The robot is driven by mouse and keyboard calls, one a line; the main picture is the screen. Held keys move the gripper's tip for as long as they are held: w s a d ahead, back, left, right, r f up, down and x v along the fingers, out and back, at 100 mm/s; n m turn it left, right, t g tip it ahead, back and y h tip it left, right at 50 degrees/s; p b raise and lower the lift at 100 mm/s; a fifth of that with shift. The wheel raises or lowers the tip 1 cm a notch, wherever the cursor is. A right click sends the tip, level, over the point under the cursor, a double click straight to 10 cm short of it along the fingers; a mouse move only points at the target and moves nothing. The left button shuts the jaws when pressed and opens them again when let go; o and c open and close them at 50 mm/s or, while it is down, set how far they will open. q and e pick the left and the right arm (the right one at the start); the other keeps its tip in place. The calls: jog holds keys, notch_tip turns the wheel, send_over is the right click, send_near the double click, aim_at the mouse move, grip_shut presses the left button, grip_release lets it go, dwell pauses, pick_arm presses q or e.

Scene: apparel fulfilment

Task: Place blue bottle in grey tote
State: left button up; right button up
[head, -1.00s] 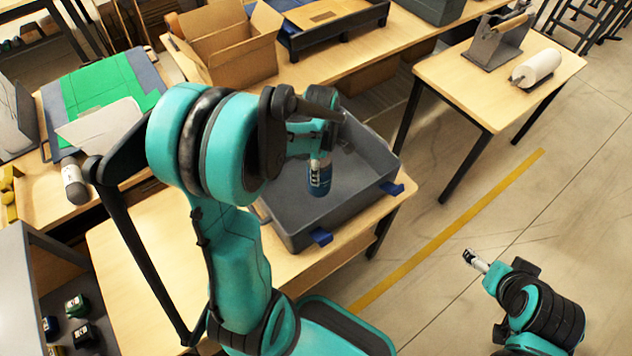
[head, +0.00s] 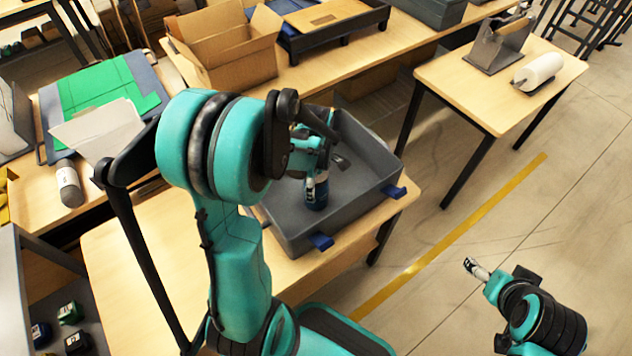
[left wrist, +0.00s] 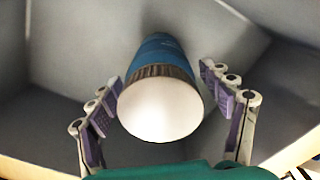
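The blue bottle (head: 317,192), with a white-and-dark label band, stands roughly upright inside the grey tote (head: 290,232), towards its left-hand middle. In the left wrist view the bottle (left wrist: 160,105) shows its round white end towards the camera. My left gripper (head: 322,158) is above the bottle inside the tote. Its purple-padded fingers (left wrist: 162,85) are spread on both sides of the bottle, and the gripper looks open. Part of the tote is hidden behind my left arm. My right gripper (head: 476,269) is over the floor at the lower right, away from the tote; its fingers are too small to read.
The tote, with blue handles, sits on a wooden table (head: 140,250). A cardboard box (head: 235,60) stands on the bench behind. A white-and-grey bottle (head: 69,185) is on the left table. A side table (head: 450,85) holds a white roll (head: 538,72). Floor at right is clear.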

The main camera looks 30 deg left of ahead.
pick_arm(q)
jog(key=shift+r, duration=0.25)
notch_tip(320, 180, up, 11)
jog(key=p, duration=0.5)
jog(key=shift+r, duration=0.3)
jog(key=shift+s+d+r, duration=0.1)
jog(key=shift+d+r, duration=0.05)
jog(key=shift+r, duration=0.1)
jog(key=s+d+r+m+t, duration=0.3)
jog(key=s+d+m, duration=0.1)
jog(key=m, duration=0.6)
jog(key=s+d+r+m+t, duration=0.3)
jog(key=d+m, duration=0.4)
jog(key=m, duration=0.4)
jog(key=shift+s+r+t, duration=0.35)
jog(key=shift+s+t, duration=0.05)
jog(key=shift+t, duration=0.2)
